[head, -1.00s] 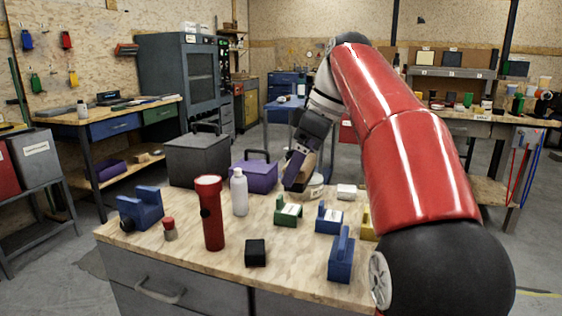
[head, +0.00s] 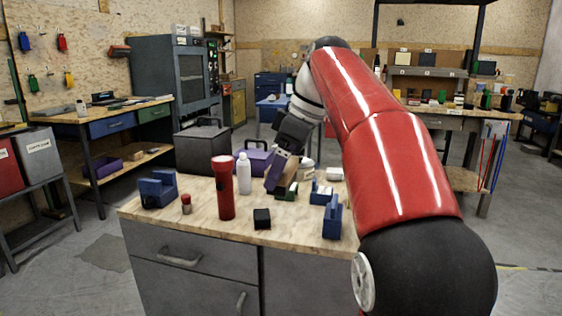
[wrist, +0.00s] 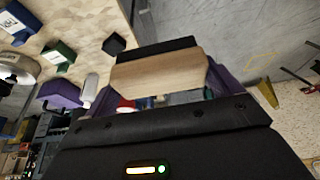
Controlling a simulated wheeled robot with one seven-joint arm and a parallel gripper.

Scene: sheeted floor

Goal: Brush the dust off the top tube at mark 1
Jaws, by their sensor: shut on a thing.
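My gripper (head: 280,172), with purple fingers, is over the back of the workbench in the head view. In the wrist view my gripper (wrist: 165,82) is shut on a brush: a pale wooden block (wrist: 160,75) with a dark strip of bristles (wrist: 155,48) along its far edge. The brush (head: 289,177) shows only partly in the head view, beside the fingers. I cannot make out a top tube or mark 1 in either view.
The workbench (head: 150,212) holds a red flashlight (head: 222,190), a white bottle (head: 244,174), a black cube (head: 262,219), a blue vise-like block (head: 158,189) and other blue blocks (head: 332,218). A grey toolbox (head: 203,150) and purple box (head: 254,160) stand behind. Floor at left is open.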

